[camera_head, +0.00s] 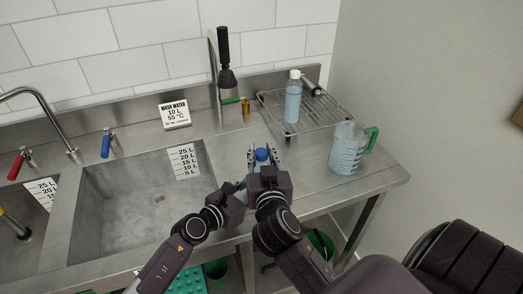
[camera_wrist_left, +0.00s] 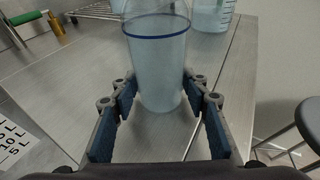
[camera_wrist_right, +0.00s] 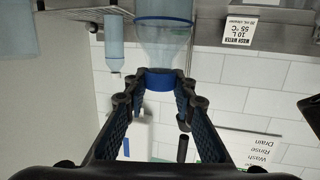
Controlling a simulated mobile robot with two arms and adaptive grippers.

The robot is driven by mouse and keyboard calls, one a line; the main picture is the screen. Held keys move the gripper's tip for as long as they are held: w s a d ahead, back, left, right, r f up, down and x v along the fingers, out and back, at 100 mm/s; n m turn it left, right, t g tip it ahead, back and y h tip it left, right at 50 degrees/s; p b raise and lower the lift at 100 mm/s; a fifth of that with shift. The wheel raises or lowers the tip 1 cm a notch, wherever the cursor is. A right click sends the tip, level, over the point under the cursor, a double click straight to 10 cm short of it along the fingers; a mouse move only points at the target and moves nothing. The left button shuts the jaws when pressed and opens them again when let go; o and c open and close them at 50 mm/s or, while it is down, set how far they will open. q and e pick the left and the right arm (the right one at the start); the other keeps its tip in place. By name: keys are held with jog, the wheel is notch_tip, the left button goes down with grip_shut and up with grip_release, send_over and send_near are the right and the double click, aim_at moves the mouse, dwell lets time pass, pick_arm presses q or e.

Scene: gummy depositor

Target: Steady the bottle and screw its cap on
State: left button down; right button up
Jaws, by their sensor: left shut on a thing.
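The bottle (camera_wrist_left: 158,65), clear and pale with a blue ring, stands upright on the steel counter in the left wrist view. My left gripper (camera_wrist_left: 160,88) is shut on its lower body, one finger on each side. The blue cap (camera_head: 262,155) is at the bottle's top, between the fingers of my right gripper (camera_head: 262,160). In the right wrist view, the cap (camera_wrist_right: 159,80) lies against the bottle's end, with a finger close on each side; I cannot tell whether they touch it or how far it is screwed on. My right gripper hides most of the bottle in the head view.
A wire rack (camera_head: 268,98) at the back right holds a capped bottle (camera_head: 293,100). A measuring jug (camera_head: 346,150) with a green handle stands right of the grippers. The sink basin (camera_head: 110,200) is to the left.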

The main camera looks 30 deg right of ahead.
jog(key=o, duration=0.5)
jog(key=v, duration=0.7)
jog(key=shift+s+a+r, duration=0.1)
jog(key=shift+s+a, duration=0.05)
jog(key=shift+s, duration=0.1)
